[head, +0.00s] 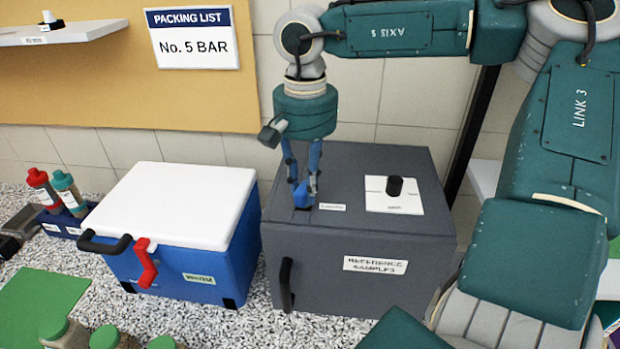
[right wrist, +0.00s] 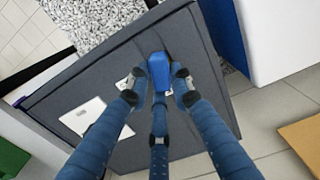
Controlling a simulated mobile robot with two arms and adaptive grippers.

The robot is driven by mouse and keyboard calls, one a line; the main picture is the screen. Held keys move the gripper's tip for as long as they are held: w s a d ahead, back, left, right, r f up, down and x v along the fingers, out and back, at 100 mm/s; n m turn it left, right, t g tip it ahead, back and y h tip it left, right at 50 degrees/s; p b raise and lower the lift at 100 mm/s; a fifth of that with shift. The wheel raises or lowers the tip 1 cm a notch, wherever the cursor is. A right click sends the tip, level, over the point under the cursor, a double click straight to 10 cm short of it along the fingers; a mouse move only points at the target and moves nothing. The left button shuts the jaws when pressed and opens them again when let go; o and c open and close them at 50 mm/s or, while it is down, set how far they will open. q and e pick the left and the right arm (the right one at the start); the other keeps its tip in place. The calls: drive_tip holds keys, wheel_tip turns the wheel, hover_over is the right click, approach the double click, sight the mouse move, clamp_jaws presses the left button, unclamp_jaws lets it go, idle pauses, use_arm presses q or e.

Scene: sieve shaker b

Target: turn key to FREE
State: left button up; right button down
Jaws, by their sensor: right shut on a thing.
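My right gripper (head: 303,186) points down onto the top of the grey box (head: 350,237) and is shut on a small blue key (head: 303,197). The key sits at the top's front left part, with a small white label (head: 332,207) to its right, too small to read. In the right wrist view the blue key (right wrist: 159,68) shows between the fingers of my right gripper (right wrist: 157,88), above the grey top. The fingers hide part of the key's base, and I cannot read which way the key is set. My left gripper is not in view.
A white plate (head: 425,201) with a black knob (head: 394,186) lies right of the key. A blue cooler (head: 200,286) with a white lid (head: 173,206) and red latch (head: 145,262) stands close on the left. Capped bottles (head: 67,192) stand farther left. A shelf (head: 70,33) hangs upper left.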

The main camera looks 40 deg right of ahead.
drive_tip(key=shift+s+a+f+n, duration=0.15)
drive_tip(key=shift+a+n, duration=0.2)
drive_tip(key=shift+n, duration=1.95)
drive_tip(key=c, duration=1.6)
unclamp_jaws()
drive_tip(key=shift+a, duration=0.1)
drive_tip(key=shift+o, duration=0.7)
drive_tip(key=shift+a, duration=0.15)
drive_tip(key=shift+a+r, duration=0.2)
drive_tip(key=shift+d+p, duration=0.1)
drive_tip(key=shift+p, duration=0.2)
drive_tip(key=shift+d, duration=0.2)
drive_tip(key=shift+r, duration=0.1)
